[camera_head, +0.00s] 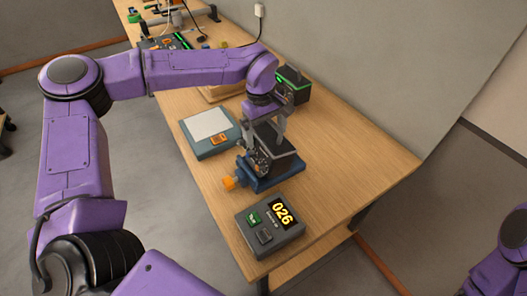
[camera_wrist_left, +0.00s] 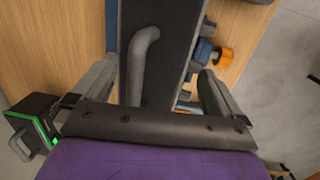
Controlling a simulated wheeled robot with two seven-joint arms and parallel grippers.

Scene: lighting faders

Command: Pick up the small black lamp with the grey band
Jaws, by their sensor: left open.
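A black boxy thing (camera_head: 284,163) with a grey curved handle sits on a blue clamp-like base on the table; it may be the lamp, but I cannot make out a grey band. It fills the middle of the left wrist view (camera_wrist_left: 172,40), its grey handle rising between the fingers. My left gripper (camera_head: 266,124) is open and points down over this thing, hiding part of it. A second black box (camera_head: 292,88) has a green band and stands behind the gripper; it also shows in the left wrist view (camera_wrist_left: 34,112). My right gripper is out of view.
The blue base (camera_head: 262,184) has an orange knob (camera_head: 229,183). A grey box with a yellow 026 display (camera_head: 282,213) stands in front. A scale-like device with a pale plate (camera_head: 208,125) stands to the left. The table's right side is clear; a wall runs behind.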

